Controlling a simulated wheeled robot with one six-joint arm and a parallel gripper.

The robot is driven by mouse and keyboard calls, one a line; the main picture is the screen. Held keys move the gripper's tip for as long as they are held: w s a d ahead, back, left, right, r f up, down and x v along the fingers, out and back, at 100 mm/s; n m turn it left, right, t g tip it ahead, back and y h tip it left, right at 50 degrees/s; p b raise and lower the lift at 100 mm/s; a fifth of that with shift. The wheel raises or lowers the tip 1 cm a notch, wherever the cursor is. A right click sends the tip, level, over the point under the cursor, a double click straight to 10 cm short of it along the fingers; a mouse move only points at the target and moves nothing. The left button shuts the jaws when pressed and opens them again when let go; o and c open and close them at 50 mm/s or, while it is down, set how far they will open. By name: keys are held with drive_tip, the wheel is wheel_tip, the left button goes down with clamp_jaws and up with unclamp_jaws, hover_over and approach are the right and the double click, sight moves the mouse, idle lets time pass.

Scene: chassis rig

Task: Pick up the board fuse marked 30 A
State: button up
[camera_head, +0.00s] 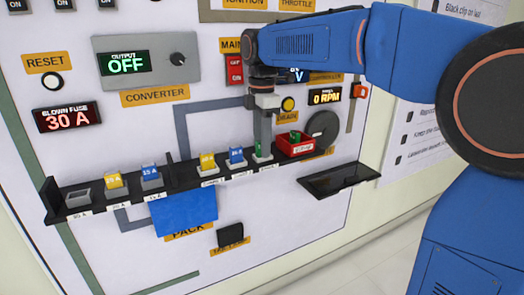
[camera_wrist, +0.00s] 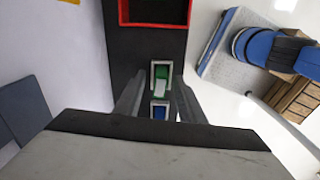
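A green fuse sits upright in a grey holder near the right end of the black rail; it shows in the head view (camera_head: 259,149) and the wrist view (camera_wrist: 162,80). Its marking is not readable. My gripper (camera_head: 263,140) points down right above it. In the wrist view my gripper's fingers (camera_wrist: 160,92) stand apart, one on each side of the green fuse, with small gaps visible. Yellow fuses (camera_head: 207,161) and blue fuses (camera_head: 236,155) stand farther left on the rail. The leftmost grey holder (camera_head: 78,197) is empty.
A red bin (camera_head: 297,148) with a green piece inside stands just right of the green fuse. A dark tray (camera_head: 340,180) juts out lower right. The blown-fuse display (camera_head: 67,117) reads 30 A and the converter display (camera_head: 123,63) reads OFF.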

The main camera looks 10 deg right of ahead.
clamp_jaws()
drive_tip(key=shift+r, duration=0.1)
